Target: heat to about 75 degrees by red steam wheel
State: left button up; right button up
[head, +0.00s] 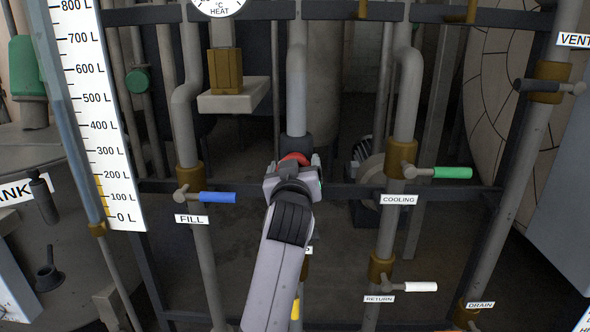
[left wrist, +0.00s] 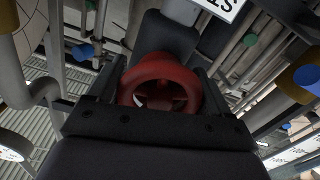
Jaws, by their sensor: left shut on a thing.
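The red steam wheel (head: 294,158) sits on the middle vertical pipe in the head view, mostly hidden behind my left gripper (head: 293,180). In the left wrist view the red wheel (left wrist: 160,85) fills the space between the two dark fingers, and the left gripper (left wrist: 158,98) is shut on it. The temperature gauge marked °C HEAT (head: 220,5) is cut off by the top edge, so its needle cannot be read. My right gripper is not in view.
Close by are the blue FILL handle (head: 218,198), green COOLING handle (head: 452,172), white RETURN handle (head: 420,287) and dark VENT handle (head: 532,86). A litre scale (head: 95,120) stands at left. Horizontal rails and pipes surround my left arm.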

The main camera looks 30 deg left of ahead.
pick_arm(q)
jog(key=shift+f, duration=0.2)
jog(key=o, duration=1)
jog(key=shift+r, duration=0.1)
jog(key=shift+c, duration=0.2)
jog(key=shift+s, duration=0.15)
